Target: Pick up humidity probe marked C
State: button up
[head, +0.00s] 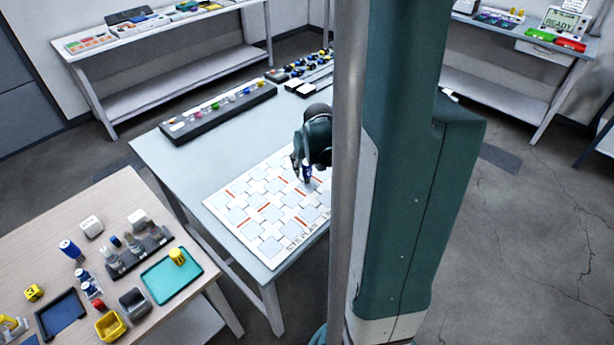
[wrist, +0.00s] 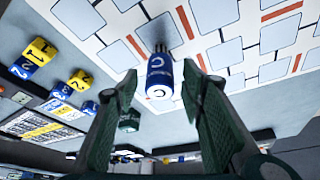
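The humidity probe marked C (wrist: 159,78) is a small blue cylinder with a white end and a white letter C. In the wrist view it stands out from the white site plan board between my fingertips, with a gap on both sides. My gripper (wrist: 160,72) is open around it and touches it on neither side that I can see. In the head view my gripper (head: 303,168) is low over the site plan board (head: 240,207), and the blue probe (head: 307,173) shows beside its fingers, partly hidden.
Yellow and blue numbered blocks (wrist: 40,51) lie to the left in the wrist view. A dark rack with coloured pieces (head: 220,110) stands at the table's back left. A wooden table (head: 120,190) with a teal tray (head: 172,290) is at the front left. My column hides the board's right part.

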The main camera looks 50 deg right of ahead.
jog(key=shift+c, duration=0.4)
jog(key=c, duration=1.1)
jog(key=shift+c, duration=0.2)
jog(key=shift+r+p, duration=1.3)
jog(key=shift+r, duration=3.75)
